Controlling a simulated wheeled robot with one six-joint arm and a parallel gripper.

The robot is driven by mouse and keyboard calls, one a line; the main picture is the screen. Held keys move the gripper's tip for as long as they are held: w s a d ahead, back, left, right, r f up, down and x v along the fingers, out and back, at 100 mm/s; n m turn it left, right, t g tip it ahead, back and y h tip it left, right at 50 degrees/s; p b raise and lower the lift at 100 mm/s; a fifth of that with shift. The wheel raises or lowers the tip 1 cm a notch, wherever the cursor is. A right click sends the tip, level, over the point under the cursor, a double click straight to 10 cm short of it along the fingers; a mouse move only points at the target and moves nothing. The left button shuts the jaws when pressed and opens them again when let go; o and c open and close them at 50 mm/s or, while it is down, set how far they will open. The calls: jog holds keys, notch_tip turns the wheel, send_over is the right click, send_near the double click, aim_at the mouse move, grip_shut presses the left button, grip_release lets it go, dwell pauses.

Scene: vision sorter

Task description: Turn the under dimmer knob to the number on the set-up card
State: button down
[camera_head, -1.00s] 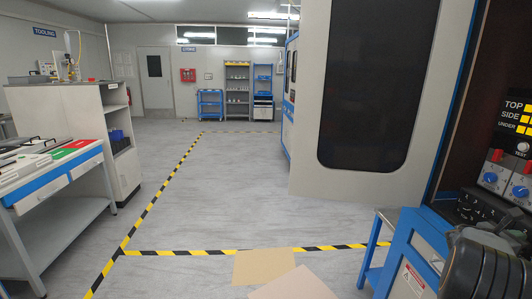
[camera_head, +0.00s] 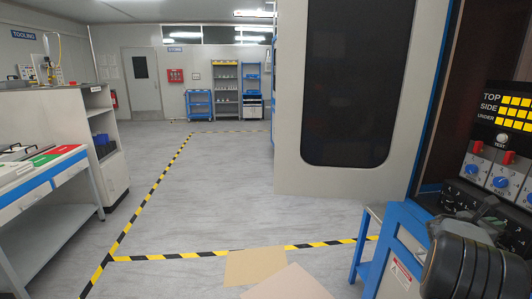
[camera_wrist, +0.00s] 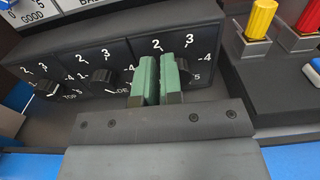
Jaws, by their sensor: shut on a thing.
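In the wrist view, my gripper (camera_wrist: 160,75) has its two green fingers close together over the rightmost of three dials. It is shut on that dial's knob, which the fingers mostly hide. Numbers 2, 3, 4 and 5 show around that dial plate (camera_wrist: 207,42); its name and the knob's pointer are hidden. To the left are the black top knob (camera_wrist: 48,88) and the black side knob (camera_wrist: 103,77). In the head view, the dark dimmer row (camera_head: 470,200) is partly covered by my arm. I cannot make out a set-up card.
Above the dimmers, the head view shows a panel of yellow squares (camera_head: 515,112) marked TOP, SIDE and UNDER, a test button (camera_head: 502,138), and red switches over blue knobs (camera_head: 500,182). Yellow and red toggles (camera_wrist: 261,18) stand right of the dials. Open floor lies left.

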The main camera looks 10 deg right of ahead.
jog(key=shift+a, duration=0.4)
jog(key=a, duration=0.3)
jog(key=shift+w+a+r+b, duration=0.1)
jog(key=shift+r+b, duration=0.2)
jog(key=shift+a+f, duration=0.1)
jog(key=shift+a, duration=0.5)
